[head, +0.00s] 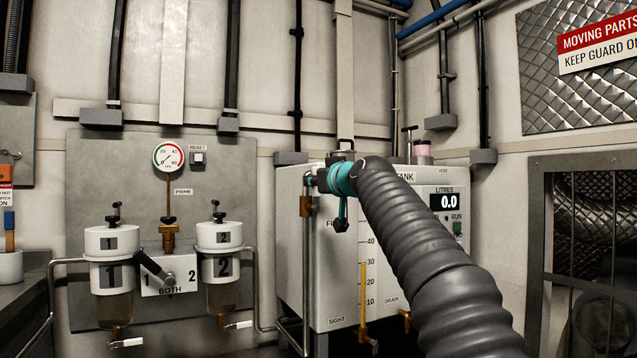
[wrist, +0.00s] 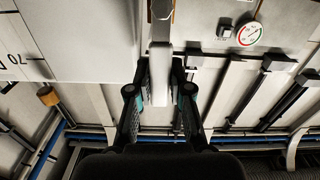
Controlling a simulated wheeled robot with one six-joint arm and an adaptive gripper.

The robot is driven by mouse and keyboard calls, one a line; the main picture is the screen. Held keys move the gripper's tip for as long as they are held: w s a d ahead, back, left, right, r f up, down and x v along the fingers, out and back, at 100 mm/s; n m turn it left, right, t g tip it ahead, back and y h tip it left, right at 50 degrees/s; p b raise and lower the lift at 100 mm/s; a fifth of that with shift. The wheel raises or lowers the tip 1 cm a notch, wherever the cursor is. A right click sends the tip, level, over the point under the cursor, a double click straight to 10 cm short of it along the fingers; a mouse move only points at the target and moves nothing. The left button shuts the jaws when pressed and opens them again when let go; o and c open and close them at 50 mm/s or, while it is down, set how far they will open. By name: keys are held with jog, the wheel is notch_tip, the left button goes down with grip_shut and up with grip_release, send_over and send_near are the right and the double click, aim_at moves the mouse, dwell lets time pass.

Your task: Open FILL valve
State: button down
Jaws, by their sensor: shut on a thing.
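The FILL valve shows as a brass body (head: 306,206) on the vertical pipe at the left edge of the white tank (head: 345,285). Its label is partly covered by my gripper (head: 328,181), which is at the upper left of the tank front. In the wrist view my gripper (wrist: 159,82) is shut on a pale lever handle (wrist: 160,60), with a finger on each side. The lever runs up to a brass part (wrist: 162,8) at the top edge. In the head view my gripper and arm hide most of the handle, so its exact angle cannot be told.
The tank's display (head: 445,202) reads 0.0 litres. Left of the tank are two filter bowls (head: 114,275) with a selector lever (head: 153,268) and a pressure gauge (head: 168,157). A drain valve (head: 406,320) and sight valve (head: 368,340) sit low on the tank.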

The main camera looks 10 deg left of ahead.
jog(key=shift+s+a+f, duration=0.1)
jog(key=shift+s+a, duration=0.05)
jog(key=shift+a, duration=0.1)
jog(key=c, duration=1.3)
grip_release()
jog(key=shift+a, duration=0.1)
jog(key=shift+o, duration=1.2)
jog(key=shift+s+a, duration=0.15)
jog(key=shift+d, duration=0.35)
jog(key=v, duration=1.1)
jog(key=shift+s+d, duration=0.25)
jog(key=shift+s, duration=0.05)
